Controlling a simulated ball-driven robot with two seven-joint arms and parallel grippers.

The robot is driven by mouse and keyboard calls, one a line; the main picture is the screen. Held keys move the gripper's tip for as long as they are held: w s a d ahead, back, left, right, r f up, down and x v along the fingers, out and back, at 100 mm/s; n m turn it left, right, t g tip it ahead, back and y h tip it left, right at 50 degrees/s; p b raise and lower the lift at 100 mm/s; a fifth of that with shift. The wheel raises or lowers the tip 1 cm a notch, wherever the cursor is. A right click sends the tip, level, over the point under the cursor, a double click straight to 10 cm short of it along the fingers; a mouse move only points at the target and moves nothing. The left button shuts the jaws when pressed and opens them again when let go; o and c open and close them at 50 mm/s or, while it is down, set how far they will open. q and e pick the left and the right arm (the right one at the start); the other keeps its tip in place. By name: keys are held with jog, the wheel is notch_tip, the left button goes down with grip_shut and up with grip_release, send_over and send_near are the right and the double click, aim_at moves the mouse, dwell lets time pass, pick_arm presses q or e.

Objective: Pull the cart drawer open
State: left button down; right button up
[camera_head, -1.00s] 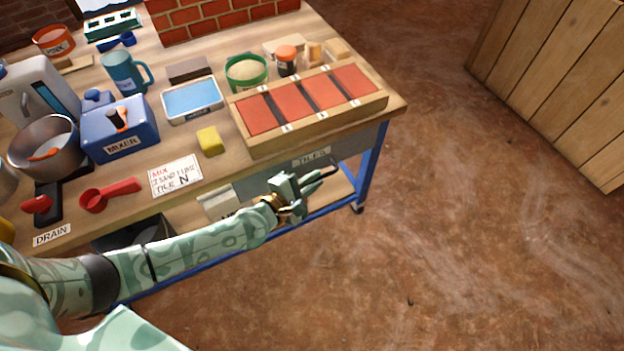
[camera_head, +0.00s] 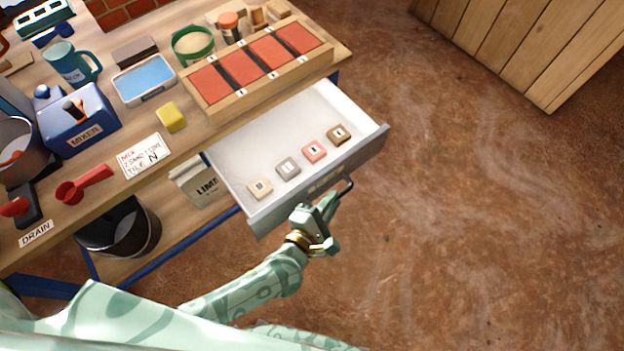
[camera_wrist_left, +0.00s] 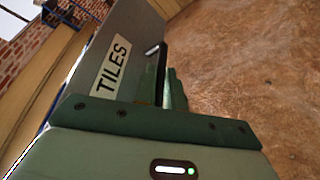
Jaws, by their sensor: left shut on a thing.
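The cart drawer (camera_head: 268,130) stands well out from under the cart top in the head view. It holds a row of several small square tiles in cream, grey, pink and brown. Its grey front shows in the left wrist view with a TILES label (camera_wrist_left: 111,66). My left gripper (camera_head: 335,200) is at the drawer front, shut on the dark drawer handle (camera_head: 346,187). The handle also shows in the left wrist view (camera_wrist_left: 161,75), partly hidden by the gripper. My right gripper is not in view.
The cart top (camera_head: 110,190) carries a wooden tray of red tiles (camera_head: 250,98), a blue mixer (camera_head: 80,122), a yellow sponge (camera_head: 171,117) and a blue mug (camera_head: 70,62). A black bucket (camera_head: 120,230) stands on the lower shelf. Bare floor lies right of the drawer.

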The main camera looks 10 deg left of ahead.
pick_arm(q)
jog(key=shift+s+d, duration=0.85)
jog(key=shift+d, duration=0.2)
jog(key=shift+s+d, duration=0.8)
jog(key=shift+d, duration=0.2)
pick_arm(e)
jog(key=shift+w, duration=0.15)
pick_arm(q)
jog(key=shift+f, duration=0.1)
jog(key=c, duration=1.5)
grip_release()
